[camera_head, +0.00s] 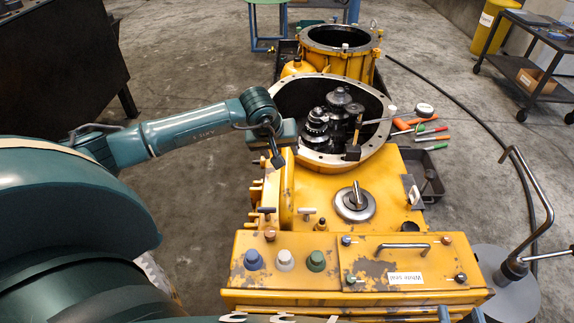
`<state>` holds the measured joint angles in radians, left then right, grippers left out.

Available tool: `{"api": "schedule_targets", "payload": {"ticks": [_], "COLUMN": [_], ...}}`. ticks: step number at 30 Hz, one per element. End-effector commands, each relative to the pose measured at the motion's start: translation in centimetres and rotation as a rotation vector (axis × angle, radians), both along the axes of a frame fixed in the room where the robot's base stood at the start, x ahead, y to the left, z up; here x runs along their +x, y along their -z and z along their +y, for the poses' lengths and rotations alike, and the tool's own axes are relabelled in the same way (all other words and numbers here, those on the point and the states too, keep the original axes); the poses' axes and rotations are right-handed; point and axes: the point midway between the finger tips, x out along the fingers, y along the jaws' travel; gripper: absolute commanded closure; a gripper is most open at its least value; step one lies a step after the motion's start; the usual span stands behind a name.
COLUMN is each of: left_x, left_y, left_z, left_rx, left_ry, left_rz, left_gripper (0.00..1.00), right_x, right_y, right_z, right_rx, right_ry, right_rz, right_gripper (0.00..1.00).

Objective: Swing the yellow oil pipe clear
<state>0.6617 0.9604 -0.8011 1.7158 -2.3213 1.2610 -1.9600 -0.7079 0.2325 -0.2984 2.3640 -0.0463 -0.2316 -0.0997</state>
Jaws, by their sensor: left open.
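The yellow transmission housing (388,168) stands open, with dark gear stacks (317,128) inside its round opening. A thin brownish-yellow rod (357,122) stands among the dark parts at the right of the opening, above a black block (353,153). I cannot tell whether this rod is the yellow oil pipe, and no other clear pipe shows. My left gripper (277,160) is open at the left rim of the opening, pointing down. It is apart from the rod and holds nothing that I can see. My right gripper does not show clearly.
A yellow ring-shaped casing (343,38) stands behind the housing. Several hand tools (420,132) lie at its right, above a grey tray (436,165). A bent metal stand (528,225) rises at right. A dark cart (528,75) is further back. Floor at left is clear.

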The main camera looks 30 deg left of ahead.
Motion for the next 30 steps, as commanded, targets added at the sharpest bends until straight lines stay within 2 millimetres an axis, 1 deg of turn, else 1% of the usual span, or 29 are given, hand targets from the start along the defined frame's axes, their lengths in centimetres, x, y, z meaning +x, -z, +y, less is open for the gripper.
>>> {"api": "schedule_targets", "payload": {"ticks": [1, 6, 9, 12, 17, 25, 30], "left_x": [0.4, 1.9, 2.6, 3.1, 3.5, 3.5, 3.5], "left_y": [1.5, 4.6, 6.0, 6.9, 7.5, 7.6, 7.6], "left_z": [-0.1, 0.1, 0.2, 0.2, 0.2, 0.3, 0.3], "left_rx": [-0.003, -0.005, -0.005, -0.005, -0.005, -0.005, -0.005], "left_ry": [-0.002, -0.001, -0.002, -0.001, 0.000, 0.000, 0.000], "left_rz": [0.003, 0.002, 0.001, 0.000, -0.001, -0.001, -0.001], "left_gripper": [0.44, 0.44, 0.44, 0.44, 0.44, 0.44, 0.58], "right_x": [0.1, 0.2, 0.2, 0.2, 0.2, 0.2, 0.2], "right_y": [0.4, 0.3, 0.2, 0.1, -0.1, -0.2, -0.2], "right_z": [0.1, 0.3, 0.5, 0.6, 0.7, 0.7, 0.7], "right_rx": [0.001, 0.005, 0.007, 0.009, 0.011, 0.011, 0.011], "right_ry": [-0.003, -0.014, -0.020, -0.026, -0.030, -0.031, -0.031], "right_rz": [-0.018, -0.084, -0.118, -0.143, -0.163, -0.166, -0.166], "right_gripper": [0.64, 0.64, 0.64, 0.64, 0.64, 0.64, 0.64]}}
